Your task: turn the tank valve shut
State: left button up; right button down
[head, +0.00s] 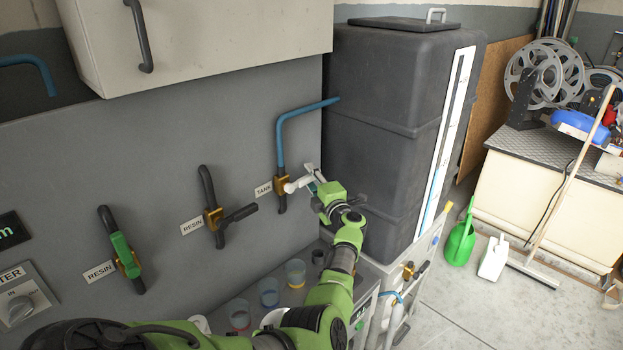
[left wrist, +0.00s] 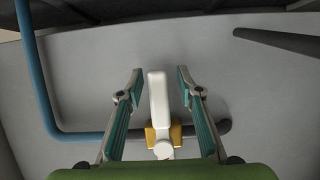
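The tank valve has a brass body (head: 281,203) on a blue pipe (head: 280,145), beside a TANK label (head: 263,190). Its white lever (head: 296,184) points right, crosswise to the pipe. My left gripper (head: 311,180) is at the lever's outer end, partly covering it. In the left wrist view the white lever (left wrist: 158,100) stands between the two fingers of my left gripper (left wrist: 160,72), with a gap on each side. The fingers are open and do not appear to touch it. The brass body (left wrist: 163,137) shows behind the lever's lower end. My right gripper is out of view.
Two RESIN valves, one with a green lever (head: 122,246) and one with a black lever (head: 240,213), sit left on the wall panel. A dark tank (head: 385,130) stands close right of my gripper. Cups (head: 269,291) stand below. A cabinet (head: 210,40) overhangs the panel.

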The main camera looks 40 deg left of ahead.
pick_arm(q)
jog(key=v, duration=0.7)
jog(key=shift+d, duration=0.3)
jog(key=shift+s, duration=0.1)
